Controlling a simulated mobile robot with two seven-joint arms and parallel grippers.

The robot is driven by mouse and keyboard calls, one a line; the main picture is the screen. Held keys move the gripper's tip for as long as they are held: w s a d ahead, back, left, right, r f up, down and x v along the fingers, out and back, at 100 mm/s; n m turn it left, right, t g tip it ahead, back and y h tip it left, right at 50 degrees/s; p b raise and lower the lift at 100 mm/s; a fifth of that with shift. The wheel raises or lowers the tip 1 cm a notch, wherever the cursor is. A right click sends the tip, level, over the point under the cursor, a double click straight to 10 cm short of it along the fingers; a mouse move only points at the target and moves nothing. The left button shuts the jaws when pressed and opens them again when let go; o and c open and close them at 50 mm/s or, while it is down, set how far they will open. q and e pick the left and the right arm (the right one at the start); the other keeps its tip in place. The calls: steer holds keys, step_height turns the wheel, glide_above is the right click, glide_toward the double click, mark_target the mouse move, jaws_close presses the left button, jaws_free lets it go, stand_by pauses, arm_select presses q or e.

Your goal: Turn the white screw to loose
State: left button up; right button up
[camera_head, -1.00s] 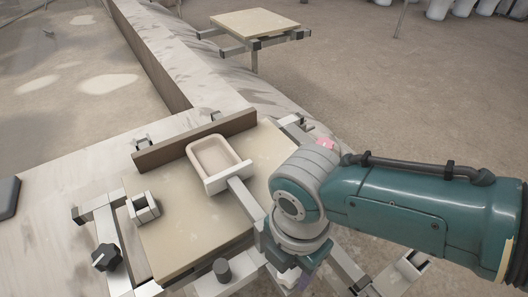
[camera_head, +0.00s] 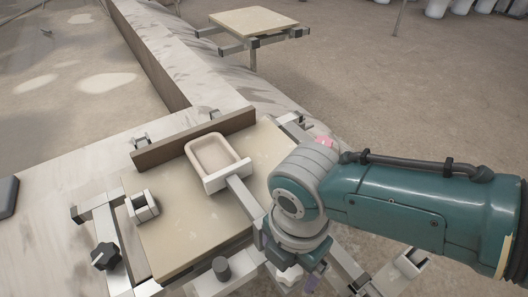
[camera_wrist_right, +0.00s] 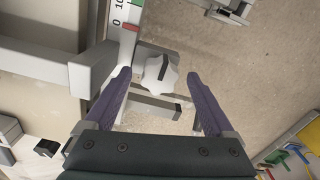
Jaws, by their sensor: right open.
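In the right wrist view the white screw (camera_wrist_right: 160,76) is a lobed knob with a dark bar across its face. It lies between the two purple fingers of my right gripper (camera_wrist_right: 157,75). The fingers are open, with a gap visible on either side of the knob. In the head view my right arm comes in from the right and its wrist hangs over the near right corner of the frame. A purple finger (camera_head: 312,283) shows below the wrist. The arm hides most of this gripper there. My left gripper is not in view.
A scale strip (camera_wrist_right: 126,28) with a red mark runs beside the knob. In the head view a shallow beige dish (camera_head: 213,153) sits on a pale board (camera_head: 185,235). A black knob (camera_head: 105,256) is on the frame at left. Another board (camera_head: 254,22) stands at the back.

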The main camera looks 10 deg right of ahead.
step_height(320, 180, up, 9)
steer(key=p, duration=0.5)
steer(key=shift+f+p, duration=0.15)
steer(key=shift+p, duration=0.25)
steer(key=shift+r, duration=0.6)
